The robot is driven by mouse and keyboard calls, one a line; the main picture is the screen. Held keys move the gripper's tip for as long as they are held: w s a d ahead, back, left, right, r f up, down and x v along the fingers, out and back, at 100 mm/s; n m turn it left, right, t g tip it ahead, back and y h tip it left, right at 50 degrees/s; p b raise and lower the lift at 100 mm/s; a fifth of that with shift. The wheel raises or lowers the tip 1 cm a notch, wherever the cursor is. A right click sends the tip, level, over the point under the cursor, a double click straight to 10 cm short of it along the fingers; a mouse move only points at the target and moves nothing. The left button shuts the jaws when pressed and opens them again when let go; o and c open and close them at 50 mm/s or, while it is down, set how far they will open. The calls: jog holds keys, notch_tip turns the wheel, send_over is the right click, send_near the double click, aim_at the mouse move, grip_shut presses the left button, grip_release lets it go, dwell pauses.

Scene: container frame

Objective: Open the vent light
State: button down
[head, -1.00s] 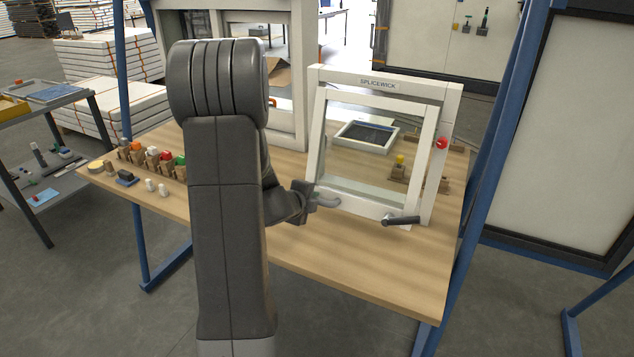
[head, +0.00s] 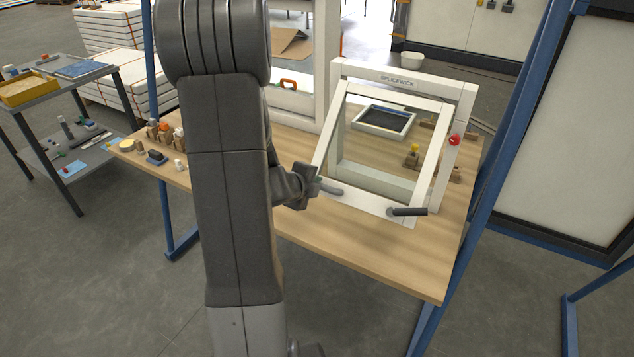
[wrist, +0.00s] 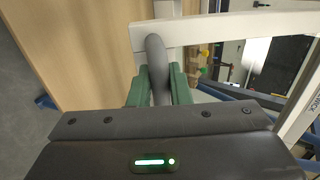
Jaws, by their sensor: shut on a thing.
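The vent light is a white-framed sash (head: 372,204) in a white outer frame (head: 465,110) marked SPLICEWICK, standing on the workbench. It hangs from near the top and tilts out, its bottom rail standing toward me, clear of the outer frame. A grey handle (head: 333,189) is at the sash's lower left, and a dark lever (head: 408,212) at its lower right. My gripper (head: 317,183) is at the lower left corner, on the grey handle. In the wrist view, its green-padded fingers (wrist: 157,88) are shut on the handle (wrist: 156,52), beside the white bottom rail (wrist: 225,28).
The wooden workbench (head: 360,245) is bare in front of the frame. A red knob (head: 454,140) is on the frame's right post. A dark tray (head: 385,121) lies behind the sash. A blue post (head: 490,150) rises at the right. Small blocks (head: 165,138) stand at the left.

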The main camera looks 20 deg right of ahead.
jog(key=shift+r, duration=0.35)
jog(key=c, duration=1.4)
grip_release()
jog(key=shift+s, duration=0.1)
jog(key=shift+a, duration=0.15)
jog(key=p+v, duration=0.2)
jog(key=v, duration=1.1)
jog(key=shift+s+a, duration=0.2)
jog(key=shift+a, duration=0.05)
jog(key=b+x, duration=0.2)
jog(key=x, duration=1.1)
jog(key=shift+w+d+f, duration=0.1)
jog(key=shift+w+d, duration=0.1)
jog(key=shift+d, duration=0.15)
